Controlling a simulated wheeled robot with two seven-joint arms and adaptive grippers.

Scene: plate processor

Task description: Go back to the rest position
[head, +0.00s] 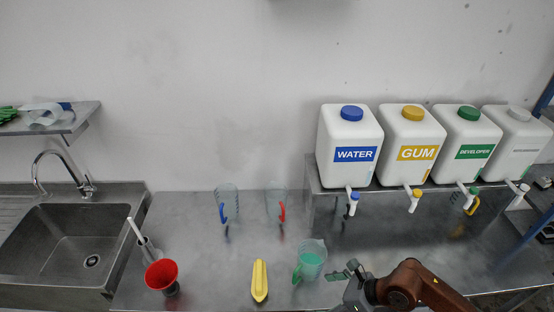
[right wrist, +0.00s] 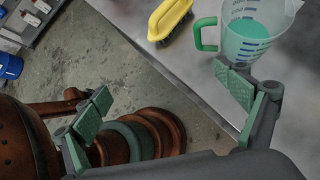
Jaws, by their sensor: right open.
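My right gripper (head: 352,272) is at the front of the steel counter, just right of a clear jug (head: 311,264) with a green handle and green liquid. In the right wrist view my right gripper (right wrist: 168,95) has its fingers wide apart with nothing between them. The jug (right wrist: 252,40) stands upright on the counter beyond the right-hand finger, which overlaps its lower edge in the picture. I cannot tell whether they touch. My left gripper is out of view.
A yellow brush (head: 259,280) and a red funnel (head: 162,275) are near the front edge. Jugs with blue (head: 227,203) and red (head: 276,204) handles stand further back. White canisters (head: 349,140) with taps line the right shelf. A sink (head: 75,245) is left.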

